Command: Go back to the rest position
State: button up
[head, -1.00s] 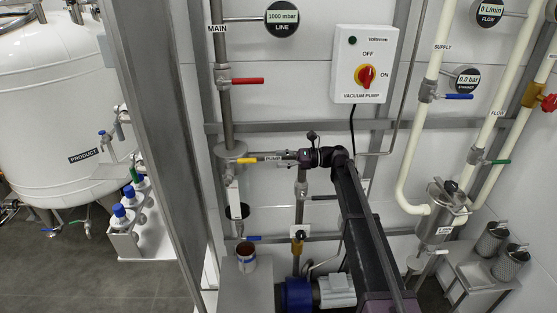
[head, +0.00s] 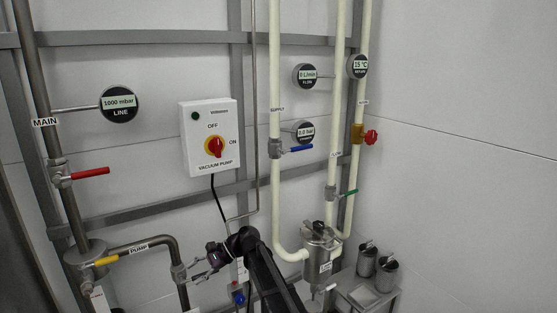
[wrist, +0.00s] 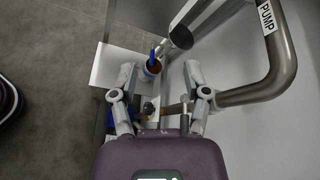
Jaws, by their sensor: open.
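My gripper (head: 194,270) is at the lower middle of the head view, at the end of my dark arm. Its two fingers point left, spread apart. In the wrist view my gripper (wrist: 160,74) is open, with nothing held between the fingers. In the head view the gripper overlaps the area beside the pump pipe (head: 176,256); I cannot tell the exact gap.
The vacuum pump box (head: 209,138) hangs on the wall above. Pale supply pipes (head: 276,190) and a metal filter housing (head: 320,255) stand to the right.

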jog(key=s+d+f+n+t+h, duration=0.1)
jog(key=s+d+f+n+h, duration=0.1)
jog(key=d, duration=1.2)
jog(key=s+d+f+n+t+h, duration=0.2)
jog(key=s+d+f+h, duration=0.3)
jog(key=d, duration=0.9)
jog(key=s+d+f+n+t+h, duration=0.2)
jog(key=s+d, duration=0.4)
jog(key=d, duration=0.8)
jog(key=f+h, duration=0.1)
jog(key=h, duration=0.1)
jog(key=shift+s+f+n+h, duration=0.25)
jog(key=shift+f+n+h, duration=0.15)
